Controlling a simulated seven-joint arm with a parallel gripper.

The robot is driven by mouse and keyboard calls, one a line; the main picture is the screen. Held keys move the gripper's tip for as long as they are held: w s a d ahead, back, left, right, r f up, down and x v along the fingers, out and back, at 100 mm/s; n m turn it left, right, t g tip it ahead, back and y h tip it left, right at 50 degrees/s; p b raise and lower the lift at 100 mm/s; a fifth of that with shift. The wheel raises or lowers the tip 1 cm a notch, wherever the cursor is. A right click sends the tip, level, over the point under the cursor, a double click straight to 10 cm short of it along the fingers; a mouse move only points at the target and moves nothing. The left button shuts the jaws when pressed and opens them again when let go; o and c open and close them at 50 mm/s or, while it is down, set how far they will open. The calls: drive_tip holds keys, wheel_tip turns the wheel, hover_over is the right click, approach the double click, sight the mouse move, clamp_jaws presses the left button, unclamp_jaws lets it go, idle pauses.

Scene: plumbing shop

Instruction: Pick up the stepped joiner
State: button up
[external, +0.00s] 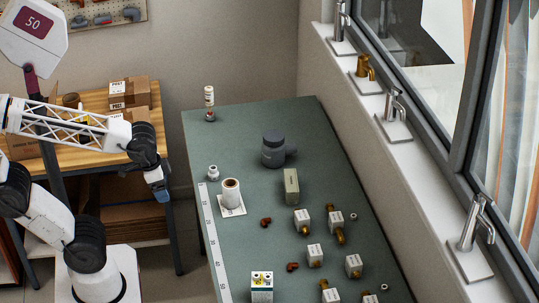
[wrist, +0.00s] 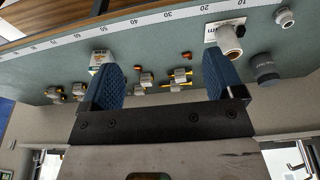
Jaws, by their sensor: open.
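The stepped joiner appears to be the small pale grey fitting (external: 213,172) standing on the green bench near its left edge, just above the end of the ruler strip. It also shows at the top right of the wrist view (wrist: 285,17). My gripper (external: 160,192) is in the air left of the bench, apart from the joiner. In the wrist view its two blue-padded fingers (wrist: 163,75) are spread with nothing held between them. The joiner lies outside the fingers, beyond the right one.
A white roll (external: 231,192) on a card stands close to the joiner. A dark grey fitting (external: 273,148), a green-grey block (external: 291,187), copper elbows (external: 266,222) and several boxed brass valves (external: 302,220) occupy the bench (external: 235,135). Taps line the sill at right.

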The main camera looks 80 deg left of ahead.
idle(0.4)
drive_tip(key=shift+c, duration=1.4)
drive_tip(key=n+g+y, duration=0.1)
drive_tip(key=n, duration=0.6)
hover_over(213, 167)
drive_tip(key=d, duration=0.2)
drive_tip(key=f, duration=1.6)
drive_tip(key=shift+s+a+f, duration=0.25)
drive_tip(key=shift+s+f, duration=0.05)
drive_tip(key=shift+s, duration=0.1)
drive_tip(key=shift+a+f, duration=0.25)
drive_tip(key=shift+a, duration=0.15)
